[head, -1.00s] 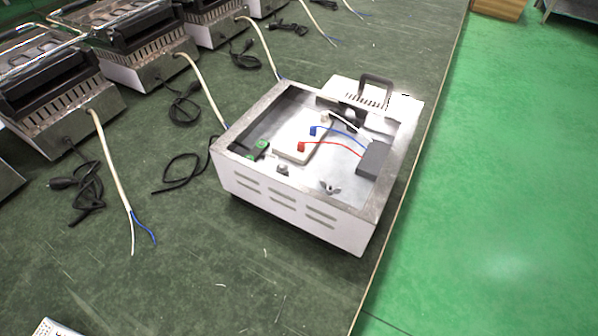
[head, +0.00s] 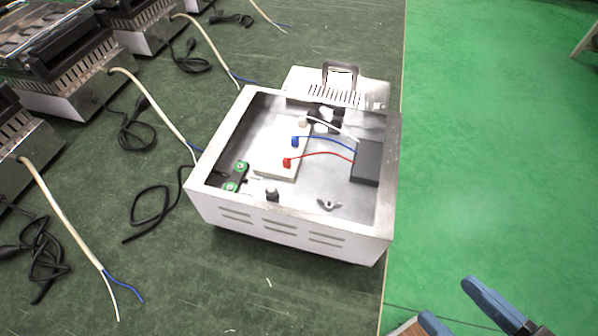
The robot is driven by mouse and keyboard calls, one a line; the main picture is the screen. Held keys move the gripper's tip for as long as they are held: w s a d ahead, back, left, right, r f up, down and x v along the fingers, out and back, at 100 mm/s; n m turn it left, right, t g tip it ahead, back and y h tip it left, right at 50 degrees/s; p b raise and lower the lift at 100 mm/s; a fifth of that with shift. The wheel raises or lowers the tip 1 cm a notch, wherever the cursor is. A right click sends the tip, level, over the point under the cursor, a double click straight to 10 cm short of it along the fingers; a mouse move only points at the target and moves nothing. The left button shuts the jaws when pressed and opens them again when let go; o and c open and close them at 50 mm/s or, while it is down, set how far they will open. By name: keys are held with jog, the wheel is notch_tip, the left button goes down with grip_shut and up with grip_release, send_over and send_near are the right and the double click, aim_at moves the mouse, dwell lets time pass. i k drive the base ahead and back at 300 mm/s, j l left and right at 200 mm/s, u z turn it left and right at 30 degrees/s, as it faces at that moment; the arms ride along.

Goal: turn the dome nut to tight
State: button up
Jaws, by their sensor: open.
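The dome nut appears to be the small dark metal knob (head: 272,194) inside the open white metal housing (head: 307,229), by its front wall. It is small, and I cannot tell how tight it is. A wing nut (head: 328,204) sits to its right on the housing floor. My gripper (head: 447,300) shows at the bottom right with blue fingers. It is open and empty, well apart from the housing, and the frame's bottom edge cuts it off.
The housing holds a pale block (head: 278,160) with red and blue wires, a black box (head: 367,162) and green round parts (head: 241,167). A black cable (head: 150,208) lies left. Other appliances (head: 60,75) stand at upper left. The green floor (head: 490,150) at right is mostly clear.

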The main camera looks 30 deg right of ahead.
aim_at(272, 192)
jog(key=k+l+z, duration=0.1)
jog(key=k, duration=0.4)
jog(key=k+l+z, duration=0.1)
jog(key=k, duration=0.4)
jog(key=l, duration=0.1)
